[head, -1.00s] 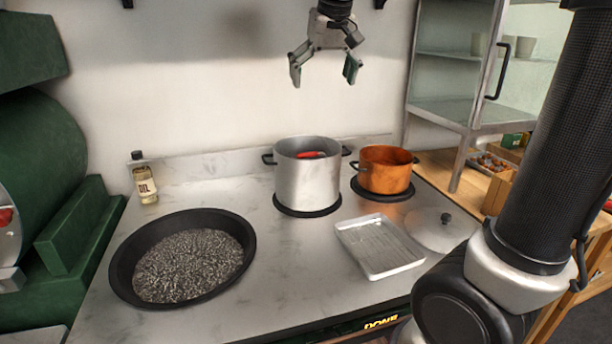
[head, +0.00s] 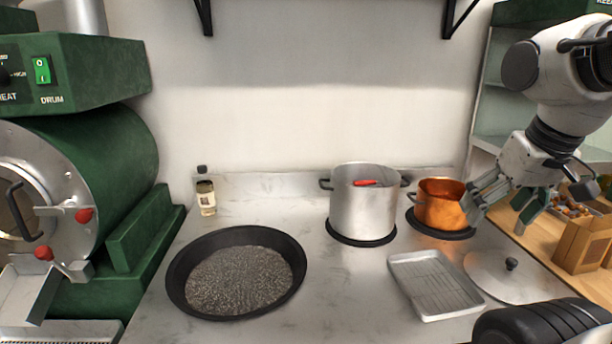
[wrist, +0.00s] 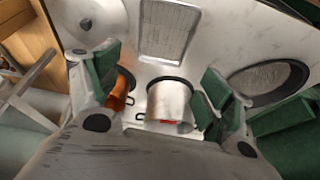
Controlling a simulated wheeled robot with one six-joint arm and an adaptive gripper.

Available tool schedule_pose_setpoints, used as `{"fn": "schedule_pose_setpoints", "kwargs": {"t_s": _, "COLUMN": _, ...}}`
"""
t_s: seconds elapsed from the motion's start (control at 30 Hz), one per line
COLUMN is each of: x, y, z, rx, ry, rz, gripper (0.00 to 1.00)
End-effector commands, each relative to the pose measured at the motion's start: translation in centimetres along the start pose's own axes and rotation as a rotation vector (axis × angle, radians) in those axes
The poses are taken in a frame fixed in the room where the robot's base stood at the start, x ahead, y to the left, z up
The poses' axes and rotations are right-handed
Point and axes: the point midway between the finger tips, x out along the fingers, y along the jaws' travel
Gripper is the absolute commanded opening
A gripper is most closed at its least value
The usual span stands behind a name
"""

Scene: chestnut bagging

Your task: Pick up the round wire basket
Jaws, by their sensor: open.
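I cannot make out a round wire basket as such in any view. A red piece (head: 366,183) shows at the mouth of the tall steel pot (head: 362,212), and I cannot tell what it belongs to. The red piece (wrist: 168,122) also shows at the rim of the steel pot (wrist: 168,102) in the wrist view. My gripper (head: 500,214) is open and empty, in front of the copper pot (head: 436,206) in the head view, to the right of the steel pot. In the wrist view its green-padded fingers (wrist: 160,92) are spread wide.
A wide black pan (head: 178,280) of grey granular stuff stands left on the worktop. A metal tray (head: 404,262) and a round lid (head: 496,284) lie front right. A bottle (head: 206,196) stands at the back. A green drum machine (head: 105,150) fills the left.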

Motion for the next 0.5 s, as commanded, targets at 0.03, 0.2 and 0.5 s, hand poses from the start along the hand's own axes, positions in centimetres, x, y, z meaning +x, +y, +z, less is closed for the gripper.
{"fn": "schedule_pose_setpoints", "kwargs": {"t_s": 0.03, "x": -0.1, "y": -0.2, "z": -1.2, "rx": 0.04, "ry": -0.016, "rz": -0.007, "gripper": 0.62}}
{"fn": "schedule_pose_setpoints", "kwargs": {"t_s": 0.2, "x": -0.4, "y": -1.9, "z": -7.7, "rx": 0.295, "ry": -0.101, "rz": -0.048, "gripper": 0.43}}
{"fn": "schedule_pose_setpoints", "kwargs": {"t_s": 0.5, "x": 4.2, "y": -5.6, "z": -20.9, "rx": 0.835, "ry": -0.31, "rz": -0.079, "gripper": 0.43}}
